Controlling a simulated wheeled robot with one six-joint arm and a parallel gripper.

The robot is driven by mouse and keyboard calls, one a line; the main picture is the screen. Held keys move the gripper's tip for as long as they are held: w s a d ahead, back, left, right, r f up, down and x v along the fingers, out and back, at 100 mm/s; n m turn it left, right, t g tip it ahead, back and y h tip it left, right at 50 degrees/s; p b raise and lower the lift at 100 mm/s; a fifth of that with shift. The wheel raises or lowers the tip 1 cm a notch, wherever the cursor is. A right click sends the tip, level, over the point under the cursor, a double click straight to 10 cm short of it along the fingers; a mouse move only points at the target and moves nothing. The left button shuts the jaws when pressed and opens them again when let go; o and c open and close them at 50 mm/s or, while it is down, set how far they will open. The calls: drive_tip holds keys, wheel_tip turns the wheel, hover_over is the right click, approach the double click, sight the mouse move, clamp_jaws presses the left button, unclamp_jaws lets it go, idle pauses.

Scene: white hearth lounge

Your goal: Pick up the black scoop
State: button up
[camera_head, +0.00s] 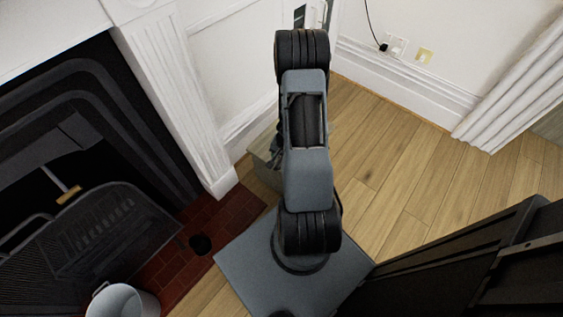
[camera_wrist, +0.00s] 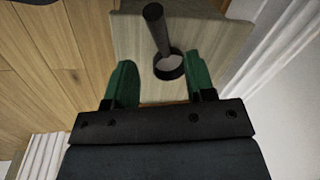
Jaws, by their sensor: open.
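The black scoop (camera_wrist: 161,38) shows in the wrist view, with a long thick handle and a round, ring-like end. It is over the pale wooden top of a box or stool (camera_wrist: 205,40); whether it lies flat or stands tilted I cannot tell. My gripper (camera_wrist: 160,64) has two green fingers, open and apart. The scoop's round end appears in the gap between them, closer to the right finger, with no clear contact. In the head view the wooden block (camera_head: 266,168) is partly hidden behind my arm, and I cannot make out the scoop there.
A black fireplace with a mesh guard (camera_head: 110,225) is at the left. A white bucket (camera_head: 122,301) and a small dark object (camera_head: 200,244) are by the red tiled hearth (camera_head: 218,215). A dark piece of furniture (camera_head: 450,265) stands at lower right. Wooden floor (camera_head: 400,160) is clear right of my arm.

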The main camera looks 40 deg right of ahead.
sight(279, 162)
drive_tip(key=shift+w+a+f+b, duration=0.15)
drive_tip(key=shift+f+b, duration=0.4)
drive_tip(key=shift+f, duration=0.55)
drive_tip(key=shift+w+a+f+b, duration=0.15)
drive_tip(key=shift+f+b, duration=0.4)
drive_tip(key=shift+f, duration=0.55)
drive_tip(key=shift+w+f+b, duration=0.25)
drive_tip(key=shift+f+b, duration=0.3)
drive_tip(key=shift+f, duration=0.55)
drive_tip(key=shift+c, duration=0.3)
clamp_jaws()
